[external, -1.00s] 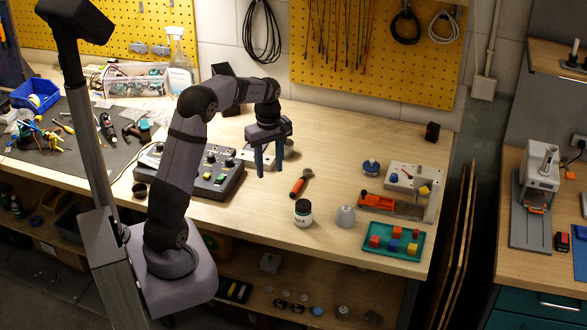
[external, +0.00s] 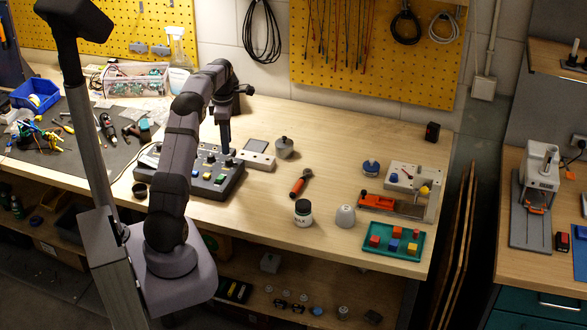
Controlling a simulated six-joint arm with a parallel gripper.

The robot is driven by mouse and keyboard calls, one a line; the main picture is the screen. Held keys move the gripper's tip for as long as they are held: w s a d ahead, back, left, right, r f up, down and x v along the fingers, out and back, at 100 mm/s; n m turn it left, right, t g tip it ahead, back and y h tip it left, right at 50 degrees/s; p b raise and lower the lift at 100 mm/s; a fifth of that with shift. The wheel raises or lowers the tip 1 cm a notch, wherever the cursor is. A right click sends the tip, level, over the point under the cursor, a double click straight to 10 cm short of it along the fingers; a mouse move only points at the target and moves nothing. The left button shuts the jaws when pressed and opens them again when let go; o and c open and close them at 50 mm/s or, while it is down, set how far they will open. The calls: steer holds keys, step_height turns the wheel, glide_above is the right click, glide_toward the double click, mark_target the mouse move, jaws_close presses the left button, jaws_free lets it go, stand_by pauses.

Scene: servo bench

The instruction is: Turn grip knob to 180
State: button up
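The control box (external: 221,187) is a dark grey sloped panel on the left part of the bench, with coloured buttons, knobs and sliders on top. My arm covers part of its left side. My gripper (external: 226,152) points down over the panel's back right part, fingers close to its top surface. From this side the fingers overlap, so whether they are open or shut, or touch a control, cannot be seen. Which control is the grip knob cannot be told at this size.
A light grey block (external: 258,162) and a grey lidded pot (external: 284,148) stand right of the box. A red-handled tool (external: 300,184), a dark jar (external: 303,214) and a grey cup (external: 345,216) are further right, near a green tray (external: 378,247). The back middle of the bench is clear.

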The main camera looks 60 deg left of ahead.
mark_target(228, 159)
steer(key=shift+f+p, duration=0.9)
steer(key=shift+f, duration=2.05)
jaws_close()
